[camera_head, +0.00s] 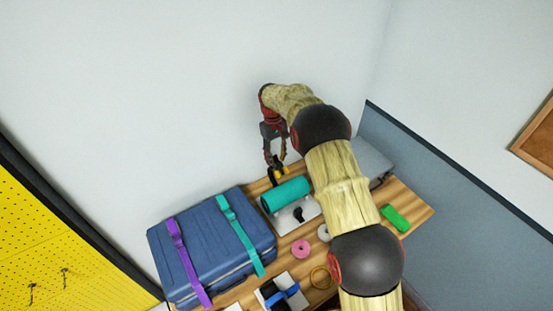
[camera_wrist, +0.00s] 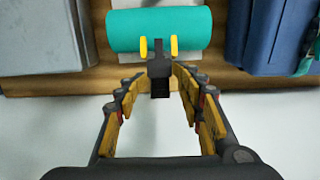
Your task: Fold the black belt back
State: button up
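A teal roll (camera_head: 286,194) lies on a pale base on the wooden bench, and it also spans the top of the wrist view (camera_wrist: 120,32). A black belt part with a dark block-like end (camera_wrist: 160,80) shows at the near side of the roll in the wrist view, with a yellow tab on each side. Another black piece (camera_head: 299,214) lies on the base in front of the roll. My gripper (camera_head: 275,160) hangs behind the roll, close to the wall. In the wrist view my gripper (camera_wrist: 157,76) is open, its fingers either side of the black end; contact is unclear.
A blue suitcase (camera_head: 190,250) with purple and teal straps stands left of the roll. A grey case (camera_head: 372,160) is partly behind my arm. A pink ring (camera_head: 301,249) and a green item (camera_head: 395,218) lie on the wooden bench (camera_head: 415,205). The white wall is close behind.

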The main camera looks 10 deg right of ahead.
notch_tip(320, 180, up, 11)
jog(key=w, duration=0.1)
jog(key=shift+w+a+r, duration=0.2)
jog(key=shift+w+a, duration=0.05)
jog(key=shift+a, duration=0.05)
dwell(0.4)
jog(key=f, duration=0.3)
jog(key=shift+s+f+m, duration=0.25)
jog(key=shift+s+m, duration=0.15)
jog(key=s, duration=0.1)
jog(key=s+f, duration=0.1)
jog(key=s, duration=0.1)
jog(key=shift+d+f, duration=0.1)
jog(key=s+d+r+m+t+b, duration=0.1)
jog(key=s+b, duration=0.3)
jog(key=s, duration=1)
jog(key=s+d+r+m+t+b, duration=0.1)
jog(key=s+d+r+t+b, duration=0.2)
jog(key=s, duration=1.1)
jog(key=s+d+r+m+t+b, duration=0.1)
jog(key=s+r+b, duration=0.3)
jog(key=s, duration=1)
jog(key=shift+s+d+m+t+y+b, duration=0.25)
jog(key=shift+d+t+b, duration=0.2)
jog(key=shift+t+b, duration=0.55)
